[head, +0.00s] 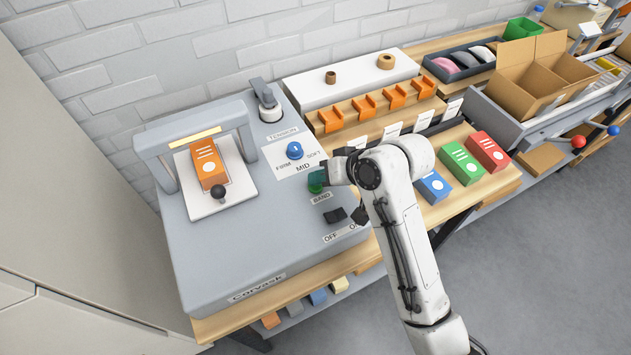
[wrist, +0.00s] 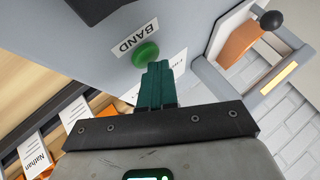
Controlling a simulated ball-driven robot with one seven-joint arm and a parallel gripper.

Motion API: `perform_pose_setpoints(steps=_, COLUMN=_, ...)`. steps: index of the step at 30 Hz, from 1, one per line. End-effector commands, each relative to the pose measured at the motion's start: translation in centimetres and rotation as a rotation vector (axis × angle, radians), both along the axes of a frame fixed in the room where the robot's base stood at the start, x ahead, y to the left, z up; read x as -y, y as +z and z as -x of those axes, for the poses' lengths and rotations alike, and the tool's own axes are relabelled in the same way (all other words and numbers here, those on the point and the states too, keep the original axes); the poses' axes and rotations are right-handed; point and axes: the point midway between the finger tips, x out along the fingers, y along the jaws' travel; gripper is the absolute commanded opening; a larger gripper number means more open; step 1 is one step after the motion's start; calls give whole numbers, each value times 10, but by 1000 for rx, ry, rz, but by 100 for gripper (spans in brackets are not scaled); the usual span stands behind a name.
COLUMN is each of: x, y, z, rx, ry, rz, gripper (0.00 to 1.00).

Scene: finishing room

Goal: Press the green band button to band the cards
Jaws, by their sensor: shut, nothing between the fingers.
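The green band button (head: 315,186) sits on the top of the grey banding machine (head: 215,255), above a label reading BAND. It also shows in the wrist view (wrist: 146,54). My gripper (head: 319,176) is shut and empty, with its dark green fingers (wrist: 157,82) pointing at the button. The fingertips are at or very near the button's edge; I cannot tell whether they touch it. An orange card pack (head: 208,162) with a white circle lies on the white plate (head: 237,198) under the machine's arch. The orange pack shows at the upper right of the wrist view (wrist: 238,42).
A blue tension knob (head: 294,150) and a black rocker switch (head: 335,215) flank the button. Blue (head: 433,188), green (head: 461,163) and red (head: 488,152) packs lie on the bench to the right. Orange holders (head: 364,105) and an open cardboard box (head: 535,75) stand behind.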

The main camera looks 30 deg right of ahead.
Motion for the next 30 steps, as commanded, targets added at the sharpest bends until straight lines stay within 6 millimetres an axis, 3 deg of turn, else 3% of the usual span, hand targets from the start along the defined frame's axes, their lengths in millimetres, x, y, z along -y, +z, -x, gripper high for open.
perform_pose_setpoints(steps=18, x=0, y=19, z=0, rx=-1, ry=0, rz=-1, gripper=0)
perform_pose_setpoints(steps=30, x=0, y=20, z=0, rx=-1, ry=1, rz=0, gripper=0)
